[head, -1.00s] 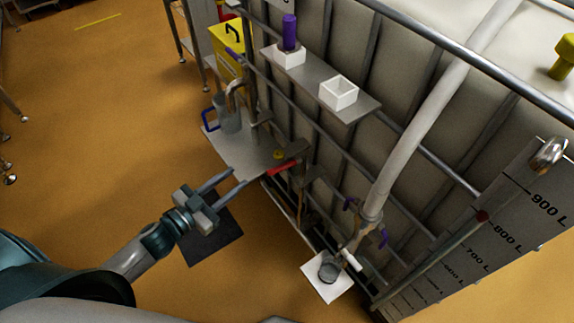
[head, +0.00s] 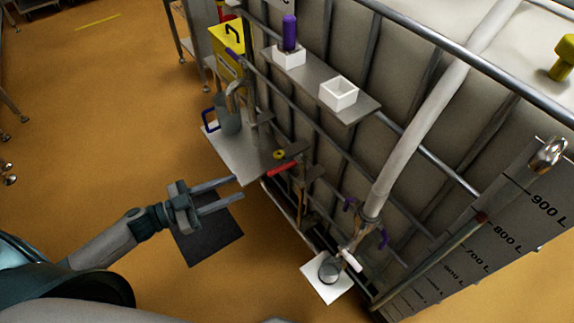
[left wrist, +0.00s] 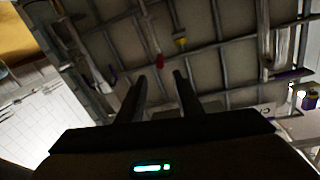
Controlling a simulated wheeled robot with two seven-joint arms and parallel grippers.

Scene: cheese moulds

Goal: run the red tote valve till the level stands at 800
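The caged tote (head: 415,150) fills the right of the head view. Its red valve handle (head: 282,167) sits low on the near side, and a red handle also shows in the left wrist view (left wrist: 159,62). A scale (head: 490,245) on the right runs from lower marks up past 800 L and 900 L. A dark red marker (head: 482,217) stands near the 800 L mark, a little above its label. My left gripper (head: 238,189) is open and empty, its fingers pointing right, just left of and below the red handle, apart from it. My right gripper is not in view.
A metal jug (head: 228,117) with a blue handle stands on a steel shelf (head: 235,152). An upper shelf holds a purple bottle (head: 289,32) and a white box (head: 338,93). A hose (head: 412,145) ends above a cup on a white square (head: 318,285). The floor at left is open.

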